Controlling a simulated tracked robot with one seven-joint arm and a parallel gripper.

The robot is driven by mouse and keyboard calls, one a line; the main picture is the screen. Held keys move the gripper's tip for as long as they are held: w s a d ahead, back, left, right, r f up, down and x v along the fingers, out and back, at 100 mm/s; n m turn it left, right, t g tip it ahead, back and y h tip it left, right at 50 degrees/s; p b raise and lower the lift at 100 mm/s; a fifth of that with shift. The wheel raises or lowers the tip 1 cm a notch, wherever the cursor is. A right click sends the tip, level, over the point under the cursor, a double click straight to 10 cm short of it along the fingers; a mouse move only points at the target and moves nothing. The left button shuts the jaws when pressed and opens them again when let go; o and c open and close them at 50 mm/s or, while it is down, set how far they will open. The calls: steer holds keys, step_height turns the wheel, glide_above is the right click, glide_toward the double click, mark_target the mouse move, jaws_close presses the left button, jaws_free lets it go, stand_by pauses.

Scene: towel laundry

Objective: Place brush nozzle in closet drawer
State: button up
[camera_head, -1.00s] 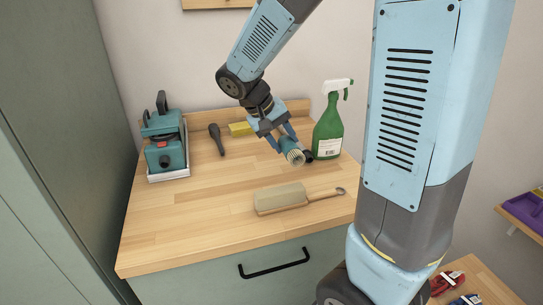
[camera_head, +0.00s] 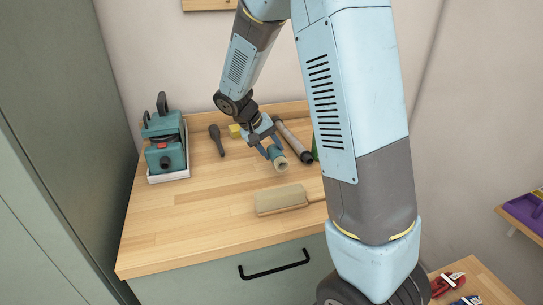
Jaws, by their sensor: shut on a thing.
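The brush nozzle (camera_head: 280,161), teal with a pale bristled end, is in my gripper (camera_head: 272,149) above the back part of the wooden counter. My gripper is shut on it, and the bristled end points down toward the front. The closet drawer (camera_head: 215,272) is a grey-green front below the counter with a black bar handle (camera_head: 274,265). The drawer is closed, and its right part is hidden by my arm.
A teal machine (camera_head: 165,150) stands on the counter's left. A dark nozzle (camera_head: 216,138), a yellow block (camera_head: 235,130) and a grey tube (camera_head: 293,139) lie at the back. A wooden brush (camera_head: 281,199) lies in front. The front-left counter (camera_head: 175,235) is clear.

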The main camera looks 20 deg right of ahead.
mark_target(270, 157)
steer(key=shift+w+f, duration=0.15)
steer(key=shift+f, duration=1.35)
steer(key=shift+f, duration=0.25)
steer(key=o, duration=1.1)
steer(key=shift+o, duration=0.2)
steer(key=shift+a, duration=0.1)
